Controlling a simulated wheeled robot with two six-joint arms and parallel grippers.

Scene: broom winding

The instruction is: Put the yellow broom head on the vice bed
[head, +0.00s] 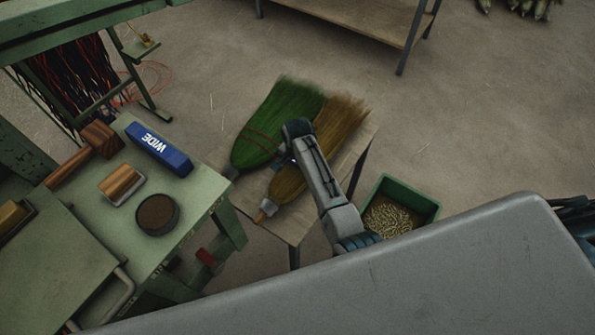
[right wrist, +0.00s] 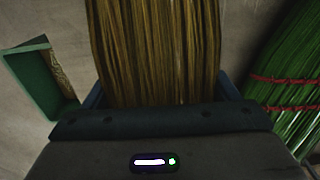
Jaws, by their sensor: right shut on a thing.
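The yellow broom head (head: 342,118) lies over a small wooden table in the head view, its bristles fanning to the upper right and its orange tip at the lower left. My right gripper (head: 290,160) is shut on it around the middle. In the right wrist view the yellow bristles (right wrist: 155,50) run between the two fingers of the right gripper (right wrist: 158,92). I cannot tell whether it touches the table. The green bench (head: 185,200) is at the left, with a raised flat plate (head: 60,275) that may be the vice bed. My left gripper is out of view.
A green broom head (head: 278,115) lies close beside the yellow one. The bench carries a wooden mallet (head: 98,140), a blue WIDE box (head: 160,150), a wooden-backed block (head: 120,183) and a round dark tin (head: 157,214). A green bin (head: 423,200) stands right of the small table (head: 290,222).

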